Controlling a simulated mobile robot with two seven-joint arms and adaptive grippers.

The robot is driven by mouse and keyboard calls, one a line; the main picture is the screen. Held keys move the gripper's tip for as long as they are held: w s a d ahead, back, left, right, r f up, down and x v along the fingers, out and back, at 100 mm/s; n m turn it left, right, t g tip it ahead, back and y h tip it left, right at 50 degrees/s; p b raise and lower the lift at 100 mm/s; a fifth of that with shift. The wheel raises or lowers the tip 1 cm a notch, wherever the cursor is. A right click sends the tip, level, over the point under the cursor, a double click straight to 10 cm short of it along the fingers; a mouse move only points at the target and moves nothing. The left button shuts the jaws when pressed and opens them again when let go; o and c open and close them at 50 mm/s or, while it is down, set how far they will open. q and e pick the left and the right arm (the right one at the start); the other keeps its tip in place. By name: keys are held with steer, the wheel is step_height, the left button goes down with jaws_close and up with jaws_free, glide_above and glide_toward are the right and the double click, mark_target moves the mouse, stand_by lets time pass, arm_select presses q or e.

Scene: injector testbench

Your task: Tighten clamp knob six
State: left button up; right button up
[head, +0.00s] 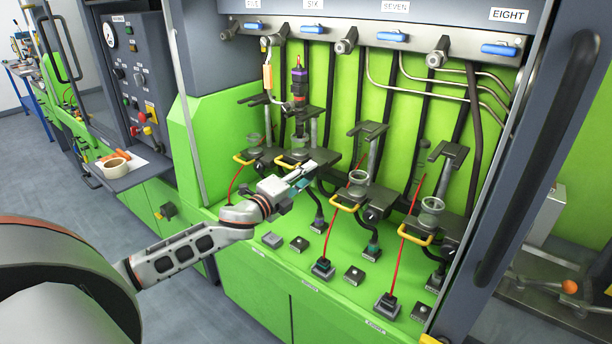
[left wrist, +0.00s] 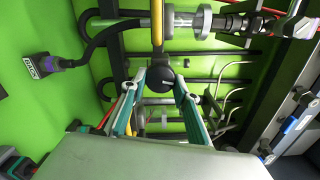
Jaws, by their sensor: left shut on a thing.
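Clamp knob six (left wrist: 158,80) shows in the left wrist view as a dark round knob between two teal-lined fingertips. My left gripper (left wrist: 160,82) is shut on it. In the head view my left gripper (head: 306,177) reaches in from the left to the front of station six and hides the knob there. Above it, the injector (head: 299,85) with a purple band stands upright at station six. The yellow handle (head: 287,161) of that station is just left of the gripper. My right gripper is not in view.
Stations seven and eight stand to the right, with yellow handles (head: 346,206), glass cups (head: 432,206) and red cables. Connector blocks (head: 323,268) sit on the green bench front. A control panel (head: 134,75) and a small shelf with a tape roll (head: 117,167) are left.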

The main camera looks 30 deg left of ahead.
arm_select(q)
steer(key=shift+m, duration=1.1)
steer(key=o, duration=0.8)
steer(key=s+a, duration=0.1)
steer(key=s, duration=1.1)
